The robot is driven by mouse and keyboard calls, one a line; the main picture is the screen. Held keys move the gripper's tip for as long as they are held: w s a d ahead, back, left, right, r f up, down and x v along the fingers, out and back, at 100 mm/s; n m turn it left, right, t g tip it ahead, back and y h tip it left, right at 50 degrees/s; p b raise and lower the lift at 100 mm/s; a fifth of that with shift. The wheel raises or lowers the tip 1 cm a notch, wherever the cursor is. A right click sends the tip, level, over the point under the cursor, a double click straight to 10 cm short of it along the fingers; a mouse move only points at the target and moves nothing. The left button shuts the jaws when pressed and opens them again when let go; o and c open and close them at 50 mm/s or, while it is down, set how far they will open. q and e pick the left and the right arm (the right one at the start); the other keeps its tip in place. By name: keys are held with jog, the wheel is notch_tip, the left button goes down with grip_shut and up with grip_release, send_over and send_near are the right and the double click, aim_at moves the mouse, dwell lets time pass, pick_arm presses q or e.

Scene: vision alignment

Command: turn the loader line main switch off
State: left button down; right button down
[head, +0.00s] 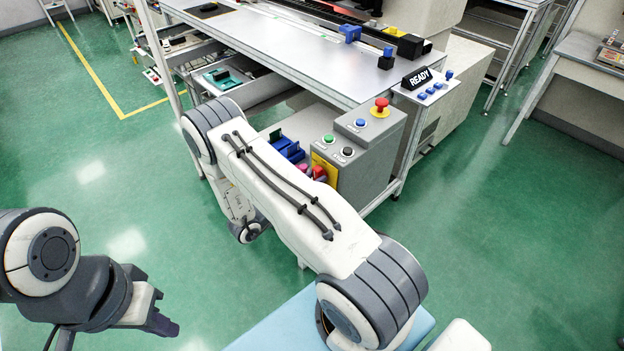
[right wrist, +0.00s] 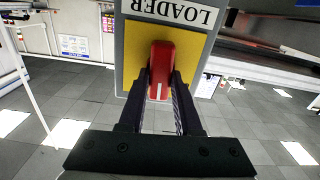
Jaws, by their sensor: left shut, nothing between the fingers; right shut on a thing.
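The loader main switch is a red handle (right wrist: 161,62) on a yellow plate (right wrist: 190,40), below an upside-down "LOADER" label in the right wrist view. The handle lies upright in that view, with a white mark on its lower part. My right gripper (right wrist: 160,80) is shut on the handle, one finger on each side. In the head view, part of the yellow plate (head: 325,162) and red handle (head: 319,173) shows on the grey control box; my right arm covers the rest and the gripper. My left gripper (head: 163,324) is shut and empty at lower left, away from the box.
The grey control box (head: 372,165) carries green, black and blue buttons and a red emergency button (head: 381,104). A "READY" sign (head: 417,79) stands on a small panel at its right. A long white bench (head: 270,50) stands behind. Green floor at left is clear.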

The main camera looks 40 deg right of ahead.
jog(key=n, duration=0.4)
jog(key=shift+w+d, duration=0.1)
jog(key=shift+w, duration=0.05)
jog(key=n, duration=0.4)
jog(key=shift+w, duration=0.1)
jog(key=n, duration=0.5)
jog(key=shift+f, duration=0.2)
jog(key=shift+f+n, duration=0.1)
jog(key=shift+n, duration=1.9)
jog(key=c, duration=0.6)
grip_release()
jog(key=shift+w, duration=0.1)
